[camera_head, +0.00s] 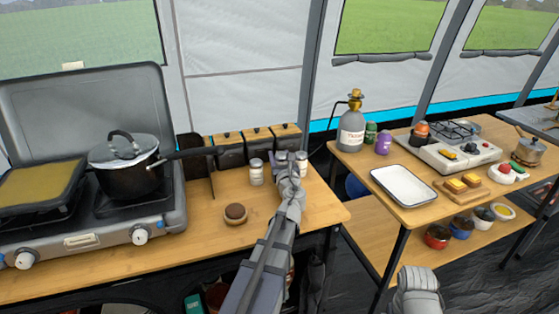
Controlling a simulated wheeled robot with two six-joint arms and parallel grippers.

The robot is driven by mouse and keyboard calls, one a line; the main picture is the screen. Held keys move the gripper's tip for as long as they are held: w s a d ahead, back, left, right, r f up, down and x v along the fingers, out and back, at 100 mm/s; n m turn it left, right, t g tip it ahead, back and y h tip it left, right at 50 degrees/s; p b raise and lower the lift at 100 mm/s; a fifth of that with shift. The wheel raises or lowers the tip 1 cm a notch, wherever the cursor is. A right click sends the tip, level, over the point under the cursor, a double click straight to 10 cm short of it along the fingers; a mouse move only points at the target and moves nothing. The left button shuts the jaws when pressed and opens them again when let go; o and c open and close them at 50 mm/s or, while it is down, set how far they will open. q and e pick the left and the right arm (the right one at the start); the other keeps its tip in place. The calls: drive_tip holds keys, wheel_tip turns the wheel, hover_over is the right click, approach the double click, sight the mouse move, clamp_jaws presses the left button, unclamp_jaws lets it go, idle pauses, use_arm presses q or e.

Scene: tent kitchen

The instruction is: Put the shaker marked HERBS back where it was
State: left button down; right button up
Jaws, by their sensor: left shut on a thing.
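One white shaker (256,172) stands clear to the left of my left gripper. Another shaker (301,160) shows at the gripper's right side. My left gripper (288,165) is shut on a shaker at the right of this group, in front of the black bins. The fingers and wrist hide most of the held shaker. I cannot read the labels, so I cannot tell which is HERBS. A grey part of my right arm shows at the lower right, without visible fingers.
Lidded black bins (230,152) stand behind the shakers. A small round brown-topped pot (235,214) is in front of them. The stove (85,215) with a saucepan (125,175) is at left. The right table holds a white tray (404,185). A gap separates the tables.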

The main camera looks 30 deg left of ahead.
use_arm(q)
drive_tip(key=shift+f, duration=0.15)
drive_tip(key=c, duration=0.6)
unclamp_jaws()
drive_tip(key=shift+o, duration=0.2)
use_arm(e)
drive_tip(key=shift+f, duration=0.1)
